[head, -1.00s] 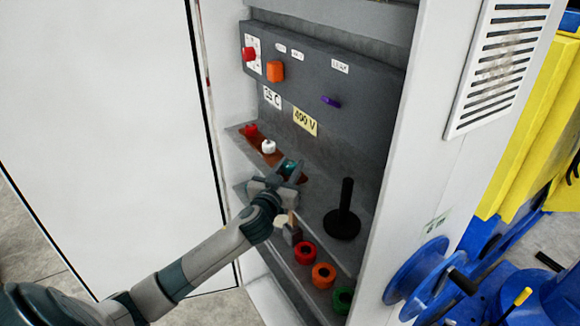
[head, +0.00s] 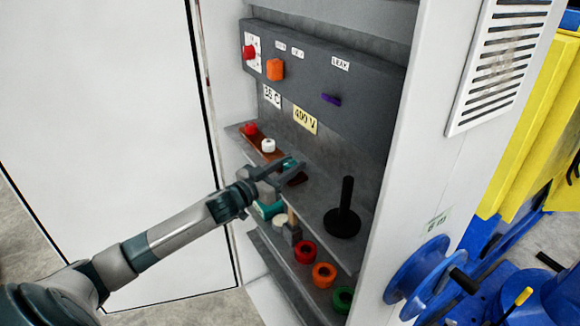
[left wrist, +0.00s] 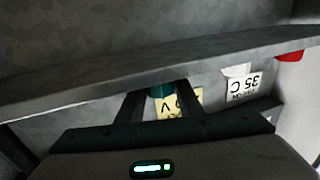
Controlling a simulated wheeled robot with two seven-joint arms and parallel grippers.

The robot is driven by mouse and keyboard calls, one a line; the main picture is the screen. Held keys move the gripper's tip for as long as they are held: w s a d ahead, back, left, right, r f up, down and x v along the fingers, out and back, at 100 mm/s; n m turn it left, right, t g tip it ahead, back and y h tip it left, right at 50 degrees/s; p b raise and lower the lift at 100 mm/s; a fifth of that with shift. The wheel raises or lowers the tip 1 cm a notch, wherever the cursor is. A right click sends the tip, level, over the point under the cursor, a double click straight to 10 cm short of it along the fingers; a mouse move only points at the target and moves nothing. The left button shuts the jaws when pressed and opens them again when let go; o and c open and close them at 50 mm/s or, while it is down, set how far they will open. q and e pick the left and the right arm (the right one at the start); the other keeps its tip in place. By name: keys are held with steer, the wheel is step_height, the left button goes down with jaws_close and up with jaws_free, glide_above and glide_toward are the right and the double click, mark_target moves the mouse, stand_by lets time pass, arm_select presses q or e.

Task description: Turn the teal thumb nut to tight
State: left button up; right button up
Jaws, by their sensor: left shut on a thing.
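The teal thumb nut (head: 289,162) stands on the brown strip of the upper shelf, partly hidden by my fingers. My left gripper (head: 294,165) comes in from the left and is shut on the nut, one finger on each side. In the left wrist view the teal nut (left wrist: 161,90) shows between the two dark fingers (left wrist: 160,100); the palm hides its lower part. No mark showing how tight the nut is can be made out. My right gripper is in neither view.
A red knob (head: 250,129) and a white knob (head: 268,146) stand left of the nut. A black upright handle (head: 345,205) stands to the right. Red (head: 305,251), orange (head: 323,275) and green (head: 342,299) rings lie on the lower shelf. A cabinet wall (head: 400,200) bounds the right.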

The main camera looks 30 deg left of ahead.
arm_select(q)
steer(key=m+g+h, duration=0.1)
steer(key=h, duration=0.1)
steer(key=m+h, duration=0.2)
steer(key=h, duration=0.1)
steer(key=shift+w+a+r+m+g+b, duration=0.1)
steer(key=shift+a+r+m+g+b, duration=0.05)
steer(key=shift+m+g+b, duration=0.2)
steer(key=m+g+h+b, duration=0.1)
steer(key=m+g+h, duration=0.1)
steer(key=h, duration=0.1)
steer(key=shift+g, duration=0.25)
steer(key=m+g+h+b, duration=0.2)
steer(key=m+g+h, duration=0.1)
steer(key=shift+f+g+b, duration=0.2)
steer(key=shift+g+b, duration=0.1)
steer(key=shift+b, duration=0.05)
steer(key=shift+r+m+g+h+b, duration=0.1)
steer(key=shift+m+g+h+b, duration=0.8)
steer(key=shift+g, duration=0.2)
steer(key=o, duration=1)
steer(key=shift+o, duration=0.2)
